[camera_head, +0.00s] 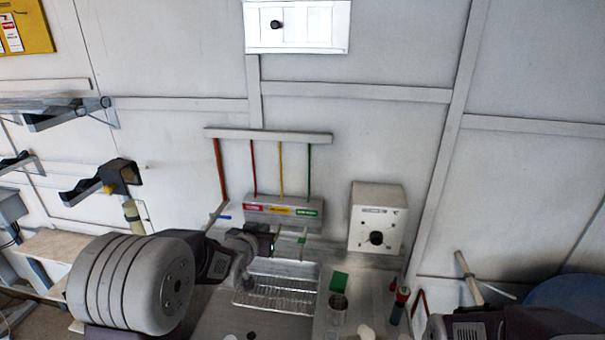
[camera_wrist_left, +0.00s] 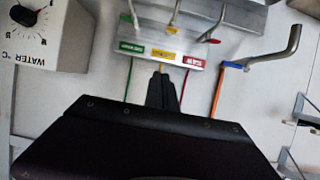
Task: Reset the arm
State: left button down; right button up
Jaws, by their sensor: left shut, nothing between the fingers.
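My left arm (camera_head: 135,283) reaches in from the left in the head view. Its gripper (camera_head: 274,241) is shut and empty, in front of the label panel (camera_head: 284,208) and above the wire rack (camera_head: 277,288). In the left wrist view the dark shut fingers (camera_wrist_left: 161,88) point toward the same panel (camera_wrist_left: 163,57), which has green, yellow and red labels. I cannot tell the gap between fingers and panel. My right arm (camera_head: 500,325) shows only in part at the lower right; its gripper is out of view.
A white box with a black knob (camera_head: 376,238) stands right of the panel. A green block (camera_head: 339,281) and a metal beaker (camera_head: 338,308) stand right of the rack. A metal lever with a blue part (camera_wrist_left: 265,52) sticks out near the panel. Coloured tubes run along the wall.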

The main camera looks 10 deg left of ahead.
pick_arm(q)
jog(key=s+f+g, duration=0.4)
jog(key=s+f, duration=0.2)
jog(key=s, duration=0.4)
jog(key=s+f+g+b, duration=0.1)
jog(key=s+f+g, duration=0.3)
jog(key=s, duration=0.5)
jog(key=s+d+f+g+b, duration=0.1)
jog(key=s+f+g, duration=0.3)
jog(key=s+f, duration=0.4)
jog(key=s, duration=0.2)
jog(key=shift+s+f+n, duration=0.2)
jog(key=shift+s+n, duration=0.15)
jog(key=shift+n, duration=0.05)
pick_arm(e)
notch_tip(320, 180, down, 5)
jog(key=shift+r, duration=0.2)
